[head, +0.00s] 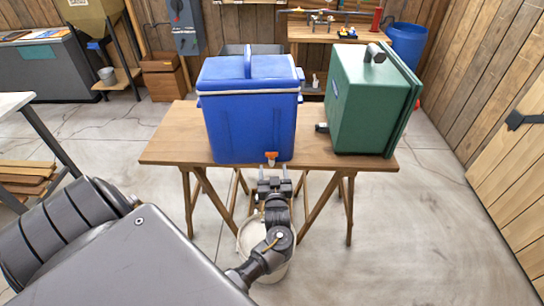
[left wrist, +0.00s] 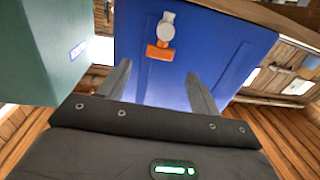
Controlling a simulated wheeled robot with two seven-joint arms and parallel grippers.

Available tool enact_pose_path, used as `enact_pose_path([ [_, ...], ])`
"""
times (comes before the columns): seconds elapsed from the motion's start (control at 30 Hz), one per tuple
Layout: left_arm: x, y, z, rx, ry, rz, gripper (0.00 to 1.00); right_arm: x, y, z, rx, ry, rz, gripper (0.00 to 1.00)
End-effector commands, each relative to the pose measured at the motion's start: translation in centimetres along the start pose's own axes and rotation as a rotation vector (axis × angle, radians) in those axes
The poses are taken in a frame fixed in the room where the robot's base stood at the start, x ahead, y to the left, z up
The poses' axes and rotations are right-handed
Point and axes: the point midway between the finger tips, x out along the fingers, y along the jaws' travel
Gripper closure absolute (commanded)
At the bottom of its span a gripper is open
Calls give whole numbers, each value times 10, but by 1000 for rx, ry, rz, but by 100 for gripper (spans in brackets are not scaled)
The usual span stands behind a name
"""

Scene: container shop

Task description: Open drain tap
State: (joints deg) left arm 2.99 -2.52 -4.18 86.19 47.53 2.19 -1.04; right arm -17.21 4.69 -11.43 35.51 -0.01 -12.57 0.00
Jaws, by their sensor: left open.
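The blue cooler (head: 247,118) stands on the wooden table with its lid shut. Its drain tap (head: 271,156) is low on the front face near the table's front edge and has an orange handle. In the left wrist view the tap (left wrist: 167,27) is grey-white with an orange lever (left wrist: 158,52) set crosswise. My left gripper (head: 273,182) is just in front of the tap. In the left wrist view its two fingers (left wrist: 157,78) are spread and empty, pointing at the cooler face, with the tap beyond them and apart. My right gripper is not in view.
A green cooler (head: 362,103) with a dark spout stands to the right on the same wooden table (head: 172,142). A pale bucket (head: 248,236) is below my left gripper, partly hidden by the arm. A workbench (head: 300,34) and a blue barrel (head: 407,42) are at the back.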

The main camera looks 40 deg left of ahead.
Motion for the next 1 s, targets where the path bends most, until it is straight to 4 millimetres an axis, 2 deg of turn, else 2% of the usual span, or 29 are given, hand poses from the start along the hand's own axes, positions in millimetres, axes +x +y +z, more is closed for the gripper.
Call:
enact_pose_path([
  [0.1,24,0,-2,3,1,0,36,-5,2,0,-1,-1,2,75],
  [0.33,55,0,-1,1,-1,1,36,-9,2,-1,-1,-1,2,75],
  [0.5,63,0,0,2,-1,1,36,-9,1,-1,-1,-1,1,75],
  [0.77,64,0,0,0,-1,1,36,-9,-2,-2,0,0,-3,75],
  [1.0,64,0,0,1,-1,1,68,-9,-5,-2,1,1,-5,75],
])
